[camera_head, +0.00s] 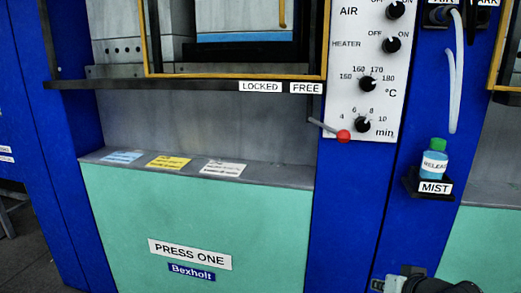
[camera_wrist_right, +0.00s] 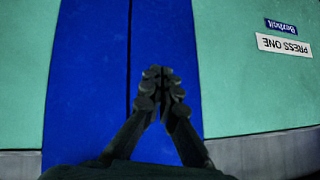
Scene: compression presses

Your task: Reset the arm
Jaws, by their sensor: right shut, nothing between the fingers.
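My right gripper (camera_wrist_right: 161,82) is shut and empty in the right wrist view, its dark fingertips together in front of the blue post (camera_wrist_right: 88,90). In the head view only a dark part of my right arm or gripper shows at the bottom right edge. My left gripper is not in view. The press labelled PRESS ONE (camera_head: 195,215) has a pale green front panel, which also shows in the right wrist view (camera_wrist_right: 250,85), its label upside down.
The white control panel (camera_head: 370,60) carries several black knobs. A blue bottle with a green cap (camera_head: 434,163) stands on the MIST shelf (camera_head: 412,183). Three cards, blue, yellow (camera_head: 169,162) and white, lie on the press ledge (camera_head: 265,172). Dark floor shows at the lower left.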

